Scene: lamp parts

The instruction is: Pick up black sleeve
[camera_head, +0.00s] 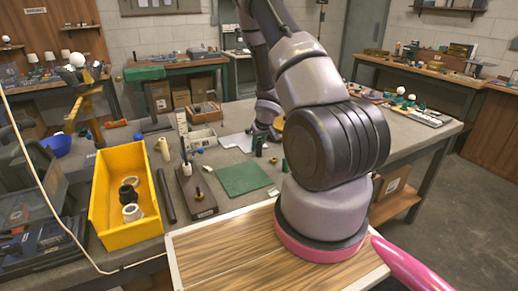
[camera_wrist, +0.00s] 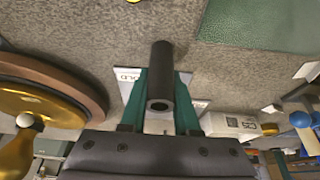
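The black sleeve (camera_wrist: 161,62) is a dark hollow tube in the wrist view. Its open near end faces the camera, and its far end reaches past the fingertips toward the grey bench top. My gripper (camera_wrist: 161,82) has teal fingers on both sides of the sleeve, with no clear gap at either side. It looks shut on it. I cannot tell whether the sleeve's far end touches the bench. In the head view my gripper (camera_head: 265,138) is low over the bench behind my arm, and the sleeve is hard to make out there.
A yellow bin (camera_head: 107,228) holds a black ring and white ring. A long dark tube (camera_head: 166,196) lies beside it. A green mat (camera_head: 244,178) lies in front of my gripper. A wood-grained board (camera_head: 230,250) is nearer. A round brown-rimmed object (camera_wrist: 45,85) is close left in the wrist view.

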